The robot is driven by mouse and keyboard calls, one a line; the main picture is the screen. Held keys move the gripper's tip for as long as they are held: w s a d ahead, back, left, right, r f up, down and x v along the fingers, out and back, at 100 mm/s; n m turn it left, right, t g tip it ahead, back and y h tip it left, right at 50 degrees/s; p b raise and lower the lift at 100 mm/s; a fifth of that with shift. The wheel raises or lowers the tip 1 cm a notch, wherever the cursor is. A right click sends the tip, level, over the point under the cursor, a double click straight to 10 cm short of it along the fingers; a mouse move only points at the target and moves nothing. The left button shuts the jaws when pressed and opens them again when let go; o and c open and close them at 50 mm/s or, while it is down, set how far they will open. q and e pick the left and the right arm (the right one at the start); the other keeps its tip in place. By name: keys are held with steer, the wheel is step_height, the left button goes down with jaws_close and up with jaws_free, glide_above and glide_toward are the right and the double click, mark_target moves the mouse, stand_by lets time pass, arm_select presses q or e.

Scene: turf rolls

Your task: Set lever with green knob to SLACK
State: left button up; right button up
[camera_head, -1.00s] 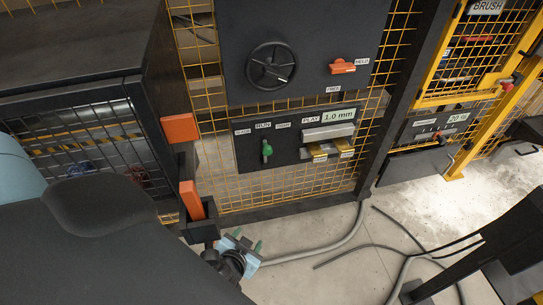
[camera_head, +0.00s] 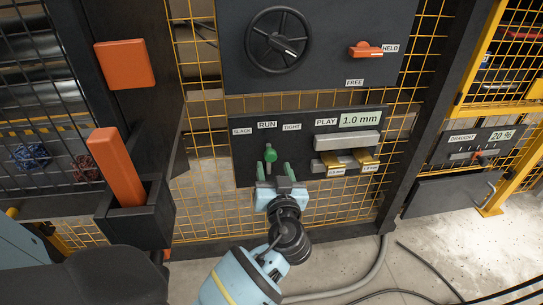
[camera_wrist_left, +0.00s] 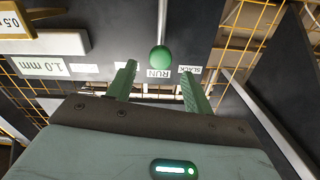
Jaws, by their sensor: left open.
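The lever with the green knob (camera_head: 270,154) stands on a dark panel (camera_head: 245,166), below the RUN label (camera_head: 267,125). The SLACK label (camera_head: 242,131) is to its left and the TIGHT label (camera_head: 291,127) to its right. My left gripper (camera_head: 274,171) is open, its green fingers pointing at the panel just below the knob. In the left wrist view the knob (camera_wrist_left: 160,58) appears between the two fingertips and a little beyond them, with no clear contact. The RUN label (camera_wrist_left: 158,73) and SLACK label (camera_wrist_left: 188,70) show there too. My right gripper is out of view.
Right of the lever are a 1.0 mm PLAY display (camera_head: 360,119), a grey bar (camera_head: 347,141) and yellow-topped blocks (camera_head: 367,159). A handwheel (camera_head: 278,40) and an orange handle (camera_head: 366,50) are above. An orange block (camera_head: 117,165) in a black holder is at left.

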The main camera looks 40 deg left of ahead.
mark_target(271, 158)
arm_select(q)
steer(key=x, duration=0.6)
steer(key=shift+b, duration=0.4)
steer(key=shift+x, duration=0.85)
steer(key=c, duration=0.5)
jaws_close()
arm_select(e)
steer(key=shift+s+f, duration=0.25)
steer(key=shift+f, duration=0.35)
